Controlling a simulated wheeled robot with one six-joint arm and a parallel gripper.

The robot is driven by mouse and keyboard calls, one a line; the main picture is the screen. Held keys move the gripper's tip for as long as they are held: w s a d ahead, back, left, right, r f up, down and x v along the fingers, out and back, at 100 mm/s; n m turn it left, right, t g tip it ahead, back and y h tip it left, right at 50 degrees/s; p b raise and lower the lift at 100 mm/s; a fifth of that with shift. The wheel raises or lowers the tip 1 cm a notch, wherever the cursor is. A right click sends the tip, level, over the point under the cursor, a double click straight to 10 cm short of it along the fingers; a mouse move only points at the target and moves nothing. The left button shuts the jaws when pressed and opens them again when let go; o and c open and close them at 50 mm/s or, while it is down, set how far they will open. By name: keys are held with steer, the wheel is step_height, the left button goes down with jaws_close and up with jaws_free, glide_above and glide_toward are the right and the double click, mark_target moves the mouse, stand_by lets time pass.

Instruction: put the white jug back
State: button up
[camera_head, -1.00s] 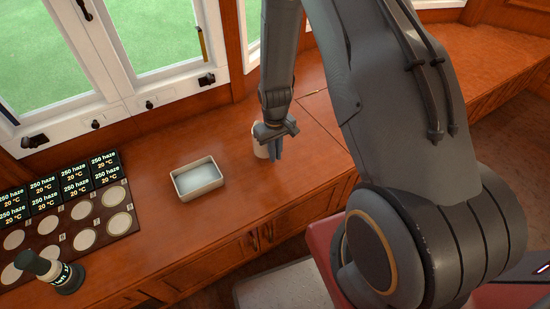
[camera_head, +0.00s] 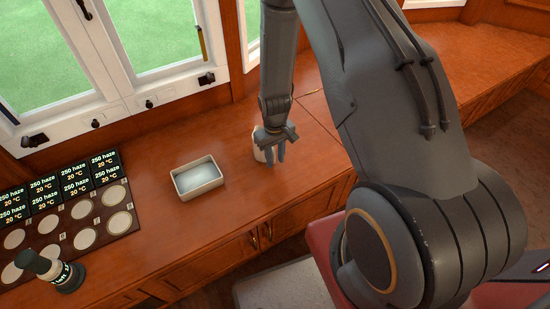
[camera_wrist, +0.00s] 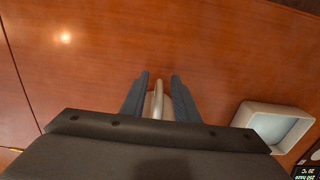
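I see a gap between this part and the right finger; contact on the left is unclear. The rest of the jug is hidden by my gripper's body.
A cream rectangular tray (camera_head: 182,190) sits on the counter left of the jug. Farther left is a dark board (camera_head: 75,216) with pale round spots and small displays. Windows line the back; counter around the jug is clear.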

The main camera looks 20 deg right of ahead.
steer(key=shift+r, duration=0.1)
step_height(320, 180, up, 12)
steer(key=b, duration=0.1)
steer(key=s+a+r+m, duration=0.1)
steer(key=s+r+m, duration=0.1)
steer(key=s+r, duration=1.5)
steer(key=shift+s+a+r, duration=0.2)
steer(key=shift+a+r, duration=0.1)
steer(key=shift+a, duration=0.05)
